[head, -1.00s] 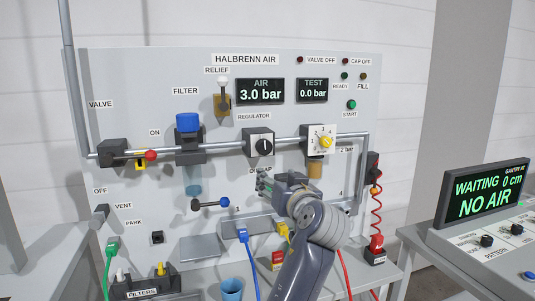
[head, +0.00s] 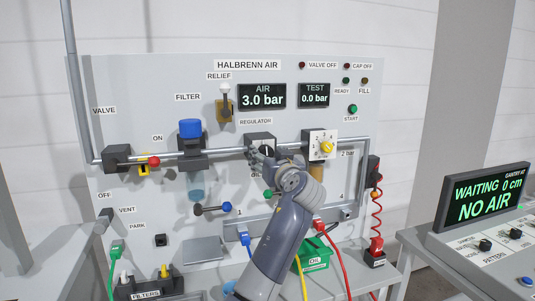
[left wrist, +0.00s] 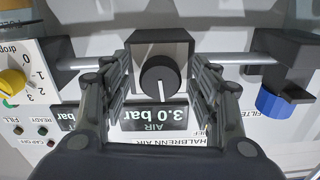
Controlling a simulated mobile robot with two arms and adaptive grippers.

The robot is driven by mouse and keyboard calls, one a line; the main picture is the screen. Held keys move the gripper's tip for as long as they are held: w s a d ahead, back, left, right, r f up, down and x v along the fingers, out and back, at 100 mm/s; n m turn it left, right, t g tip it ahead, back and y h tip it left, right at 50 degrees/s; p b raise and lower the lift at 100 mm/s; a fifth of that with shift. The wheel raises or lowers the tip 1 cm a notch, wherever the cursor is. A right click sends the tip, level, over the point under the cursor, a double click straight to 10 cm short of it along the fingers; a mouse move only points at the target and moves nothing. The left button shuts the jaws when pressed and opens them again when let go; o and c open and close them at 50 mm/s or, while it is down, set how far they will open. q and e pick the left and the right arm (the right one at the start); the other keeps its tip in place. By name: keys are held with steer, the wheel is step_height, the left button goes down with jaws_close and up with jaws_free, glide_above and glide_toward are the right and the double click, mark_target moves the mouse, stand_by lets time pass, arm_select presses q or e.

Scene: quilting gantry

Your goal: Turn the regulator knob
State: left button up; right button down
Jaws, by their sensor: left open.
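The regulator is a dark block on the pipe of the grey panel. It is mostly behind my gripper in the head view, under the REGULATOR label (head: 256,122). In the left wrist view its round black knob (left wrist: 160,80) with a white pointer line faces me. My left gripper (head: 257,155) is at the regulator in the head view. In the left wrist view the left gripper (left wrist: 161,75) is open, with one finger on each side of the knob and a visible gap on both sides. I cannot tell how deep the fingertips reach. My right gripper is not in view.
The AIR display (head: 262,95) reads 3.0 bar and the TEST display (head: 314,94) 0.0 bar. A dial with a yellow knob (head: 327,147) is right of the regulator. A blue-topped filter (head: 190,129) and red-tipped valve lever (head: 153,161) are left. A green OIL bin (head: 313,254) stands below.

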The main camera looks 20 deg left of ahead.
arm_select(q)
steer(key=shift+w+a, duration=0.1)
steer(key=shift+c, duration=0.2)
steer(key=c, duration=1)
